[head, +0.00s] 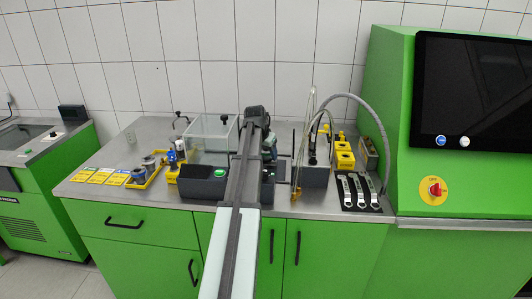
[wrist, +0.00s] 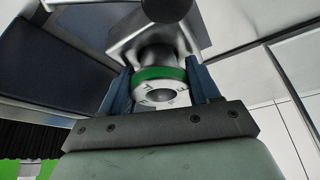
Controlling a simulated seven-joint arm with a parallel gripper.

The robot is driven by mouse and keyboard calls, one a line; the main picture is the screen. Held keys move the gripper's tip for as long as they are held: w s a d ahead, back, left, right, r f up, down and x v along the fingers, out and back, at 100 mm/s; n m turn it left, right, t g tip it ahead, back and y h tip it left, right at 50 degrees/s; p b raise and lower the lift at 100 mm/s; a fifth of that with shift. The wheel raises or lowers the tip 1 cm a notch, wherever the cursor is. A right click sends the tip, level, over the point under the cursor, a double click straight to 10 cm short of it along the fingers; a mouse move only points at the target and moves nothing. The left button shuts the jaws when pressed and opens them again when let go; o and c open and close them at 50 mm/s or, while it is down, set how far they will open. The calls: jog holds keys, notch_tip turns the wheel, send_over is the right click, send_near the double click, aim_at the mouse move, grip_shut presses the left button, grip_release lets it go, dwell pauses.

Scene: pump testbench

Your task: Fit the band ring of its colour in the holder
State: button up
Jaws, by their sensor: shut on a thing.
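In the wrist view, my gripper (wrist: 158,70) has its two blue fingers closed on the sides of a silver ring with a green band (wrist: 161,74). The ring's face with small marks and a round opening points toward the camera. Directly beyond the ring is a grey metal fitting (wrist: 128,45), likely the holder. The ring looks lined up with it, but I cannot tell whether it is seated or just in front. In the head view my arm hides the ring and most of my gripper.
In the head view, a clear tank (head: 210,133) stands left of my arm. A yellow tray with parts (head: 148,170) and coloured cards (head: 103,176) lie further left. A hose (head: 372,118), yellow blocks (head: 344,158) and several wrenches (head: 362,191) are on the right.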

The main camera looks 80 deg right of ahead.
jog(key=shift+s+a+f, duration=0.1)
jog(key=shift+a+f, duration=0.2)
jog(key=shift+f, duration=0.45)
jog(key=shift+s+a+f, duration=0.1)
jog(key=shift+a+f, duration=0.2)
jog(key=shift+f, duration=0.45)
dwell(0.8)
jog(key=o, duration=1.2)
jog(key=shift+c, duration=0.2)
jog(key=shift+o, duration=0.5)
jog(key=shift+d+r, duration=0.25)
jog(key=shift+r, duration=0.6)
jog(key=shift+d+r, duration=0.2)
jog(key=shift+r, duration=0.65)
notch_tip(320, 180, up, 4)
jog(key=shift+w+d+f, duration=0.15)
jog(key=shift+f, duration=0.1)
